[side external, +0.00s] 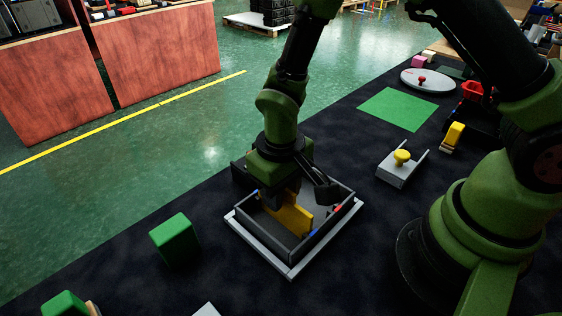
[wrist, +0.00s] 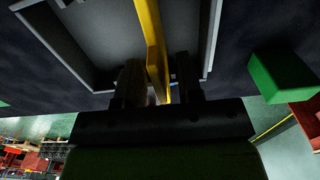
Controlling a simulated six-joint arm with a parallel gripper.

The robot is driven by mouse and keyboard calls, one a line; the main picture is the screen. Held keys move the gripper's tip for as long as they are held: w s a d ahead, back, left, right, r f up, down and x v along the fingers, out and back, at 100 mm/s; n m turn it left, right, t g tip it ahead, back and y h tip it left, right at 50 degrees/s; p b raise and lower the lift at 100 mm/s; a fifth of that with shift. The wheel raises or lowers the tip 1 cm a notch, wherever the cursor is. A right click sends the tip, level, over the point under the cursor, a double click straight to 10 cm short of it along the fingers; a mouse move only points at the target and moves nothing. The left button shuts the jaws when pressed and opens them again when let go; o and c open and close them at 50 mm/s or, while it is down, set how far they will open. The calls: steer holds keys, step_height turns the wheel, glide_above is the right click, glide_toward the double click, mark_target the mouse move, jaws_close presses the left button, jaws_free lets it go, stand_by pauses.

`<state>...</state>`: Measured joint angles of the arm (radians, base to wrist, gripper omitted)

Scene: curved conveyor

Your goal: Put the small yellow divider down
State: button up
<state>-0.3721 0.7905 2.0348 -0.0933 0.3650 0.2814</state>
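The small yellow divider (side external: 290,216) is a flat upright plate, low inside the dark-walled open box (side external: 318,243). I cannot tell whether its lower edge touches the box floor. My gripper (side external: 283,194) points down over the box, with its fingers around the divider's upper part. In the wrist view my gripper (wrist: 159,82) has one dark finger on each side of the yellow divider (wrist: 150,30), and it looks shut on it. The divider's far end and lower edge are partly hidden by the box walls and my gripper.
The box sits on a light grey tray (side external: 282,268). A green block (side external: 174,240) stands left of it. A grey holder (side external: 393,178) with a yellow knob (side external: 402,157) is to the right, near a yellow block (side external: 455,134). A flat green square (side external: 398,109) lies behind.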

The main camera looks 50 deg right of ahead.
step_height(320, 180, up, 11)
steer(key=shift+f, duration=0.1)
steer(key=s+d+r+m+t+y, duration=0.1)
steer(key=s+d+r+m+t, duration=0.1)
steer(key=s+r, duration=0.4)
steer(key=s+d+r+m+t+y, duration=0.1)
steer(key=s+d+r+m+t, duration=0.1)
steer(key=s+d+r+t, duration=0.3)
steer(key=v, duration=0.3)
steer(key=shift+w+r, duration=0.15)
steer(key=shift+r, duration=0.15)
